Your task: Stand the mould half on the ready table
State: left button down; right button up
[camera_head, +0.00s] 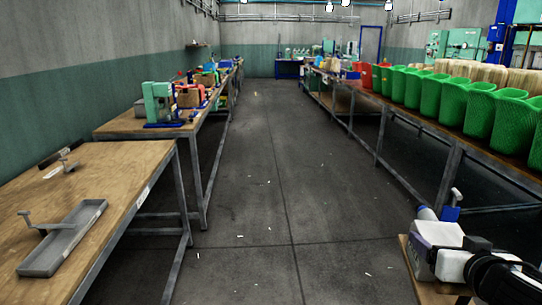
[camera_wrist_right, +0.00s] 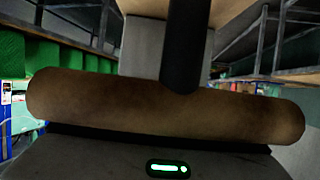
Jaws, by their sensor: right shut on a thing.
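My right gripper (camera_head: 440,214) is low at the right of the head view, its white body next to blue parts and a short pale bar. In the right wrist view a brown rounded bar (camera_wrist_right: 165,108) lies across the gripper, with a dark post (camera_wrist_right: 182,45) in front of it. The gripper is shut on this bar, which I take for the mould half's handle. The rest of the mould half cannot be made out clearly. I cannot tell which table is the ready table. My left gripper is out of view.
A wooden table (camera_head: 125,165) at the left carries a shallow grey tray (camera_head: 90,211) with a handle and a smaller handled piece (camera_head: 68,160). Green bins (camera_head: 450,105) line the right bench. A wooden surface (camera_head: 412,268) lies below my right gripper. The middle floor is open.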

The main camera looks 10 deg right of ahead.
aim_at(65, 195)
jog(key=i, duration=3.05)
jog(key=u, duration=3.55)
jog(key=i, duration=0.5)
jog(key=z, duration=0.05)
